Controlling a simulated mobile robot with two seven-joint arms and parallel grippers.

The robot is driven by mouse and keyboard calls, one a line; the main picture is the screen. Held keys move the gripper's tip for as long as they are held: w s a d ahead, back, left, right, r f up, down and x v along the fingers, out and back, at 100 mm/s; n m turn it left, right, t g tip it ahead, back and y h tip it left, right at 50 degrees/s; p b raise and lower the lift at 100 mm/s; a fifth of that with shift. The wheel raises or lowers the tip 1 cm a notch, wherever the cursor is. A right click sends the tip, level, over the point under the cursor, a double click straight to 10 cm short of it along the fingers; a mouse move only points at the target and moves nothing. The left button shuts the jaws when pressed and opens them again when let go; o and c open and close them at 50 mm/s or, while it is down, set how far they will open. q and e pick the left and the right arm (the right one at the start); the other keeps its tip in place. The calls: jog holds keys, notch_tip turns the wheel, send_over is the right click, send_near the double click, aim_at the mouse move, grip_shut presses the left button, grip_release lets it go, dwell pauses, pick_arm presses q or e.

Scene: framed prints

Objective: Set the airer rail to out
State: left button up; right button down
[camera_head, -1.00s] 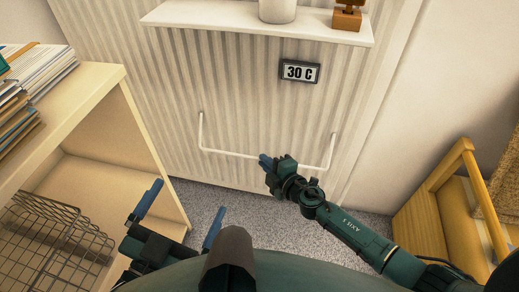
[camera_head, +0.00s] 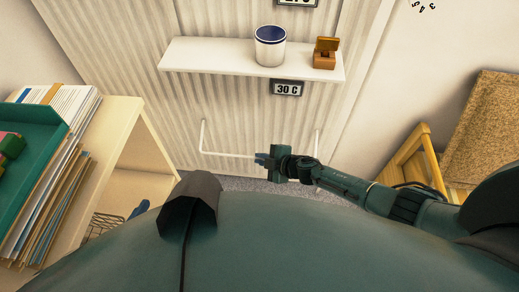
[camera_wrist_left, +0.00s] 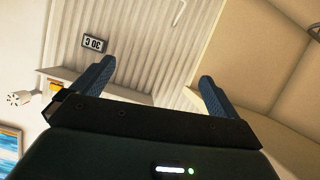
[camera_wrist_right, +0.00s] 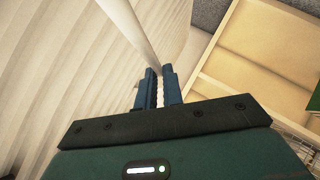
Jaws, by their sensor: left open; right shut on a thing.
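The airer rail is a thin white U-shaped bar (camera_head: 226,154) low on the ribbed white panel, its two side arms running up to the panel.
Above the rail are a "30 C" display (camera_head: 288,88) and a white shelf (camera_head: 215,57) with a white pot (camera_head: 270,46) and a small wooden box (camera_head: 325,53). A wooden shelf unit (camera_head: 128,120) stands left, a wooden chair (camera_head: 402,165) right.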

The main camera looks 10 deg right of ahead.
pick_arm(q)
jog(key=shift+m+g+y, duration=0.3)
jog(key=shift+m+g, duration=0.4)
jog(key=shift+g, duration=0.1)
jog(key=shift+s+r+p, duration=0.1)
jog(key=shift+r+p, duration=1.9)
jog(key=shift+p, duration=2.55)
pick_arm(e)
notch_tip(320, 180, up, 7)
jog(key=m+g, duration=0.1)
jog(key=shift+r+g, duration=0.15)
jog(key=shift+g, duration=0.25)
jog(key=shift+d, duration=0.1)
jog(key=c, duration=1.5)
grip_release()
jog(key=shift+w, duration=0.1)
pick_arm(q)
jog(key=shift+f, duration=0.1)
pick_arm(e)
jog(key=shift+s, duration=0.2)
